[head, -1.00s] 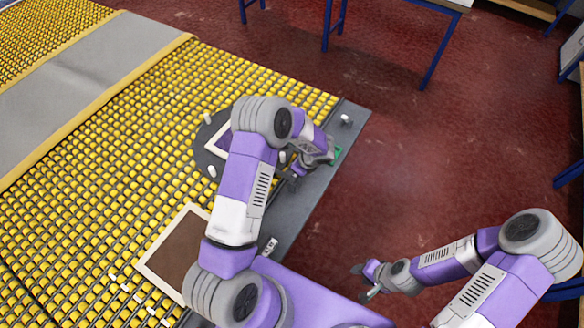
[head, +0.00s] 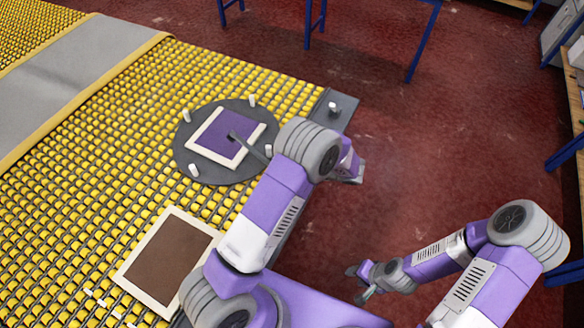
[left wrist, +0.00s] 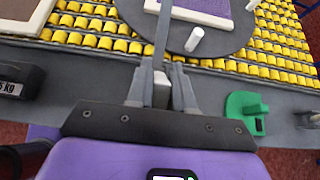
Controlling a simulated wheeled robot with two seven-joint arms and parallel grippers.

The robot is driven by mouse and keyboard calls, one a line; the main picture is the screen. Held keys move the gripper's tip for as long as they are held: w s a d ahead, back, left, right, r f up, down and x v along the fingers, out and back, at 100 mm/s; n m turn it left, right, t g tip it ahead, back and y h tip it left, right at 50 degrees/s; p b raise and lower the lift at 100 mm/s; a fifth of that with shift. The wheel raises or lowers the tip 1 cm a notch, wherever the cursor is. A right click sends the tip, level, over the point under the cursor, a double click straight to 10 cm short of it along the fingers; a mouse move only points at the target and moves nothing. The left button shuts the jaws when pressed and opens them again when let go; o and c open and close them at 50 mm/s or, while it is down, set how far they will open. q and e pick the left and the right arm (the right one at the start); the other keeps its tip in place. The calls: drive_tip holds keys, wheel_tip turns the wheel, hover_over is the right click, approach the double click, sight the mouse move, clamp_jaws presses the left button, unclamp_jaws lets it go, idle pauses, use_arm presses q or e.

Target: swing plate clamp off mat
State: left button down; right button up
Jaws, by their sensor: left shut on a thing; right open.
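The purple mat (head: 226,133) with a cream border lies on a round dark grey plate (head: 185,155). The plate clamp, a thin dark grey bar (head: 249,145), reaches over the mat with its tip above the mat's middle. It also shows in the left wrist view (left wrist: 162,35), running from the jaws towards the mat. My left gripper (left wrist: 160,92) is shut on the clamp's near end, at a pale block. In the head view my left arm hides the jaws. My right gripper (head: 361,282) is open and empty over the floor, away from the plate.
White pegs (head: 194,170) stand around the plate. A brown, cream-bordered mat (head: 170,262) lies on the yellow rollers. Along the grey edge are a black weight (left wrist: 18,82) and a green holder (left wrist: 246,110).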

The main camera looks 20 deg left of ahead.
use_arm(q)
drive_tip(key=shift+d+f, duration=0.15)
drive_tip(key=shift+d, duration=0.05)
drive_tip(key=c, duration=1.1)
unclamp_jaws()
drive_tip(key=shift+a, duration=0.1)
drive_tip(key=v, duration=0.7)
drive_tip(key=shift+d+r, duration=0.2)
drive_tip(key=shift+d, duration=0.1)
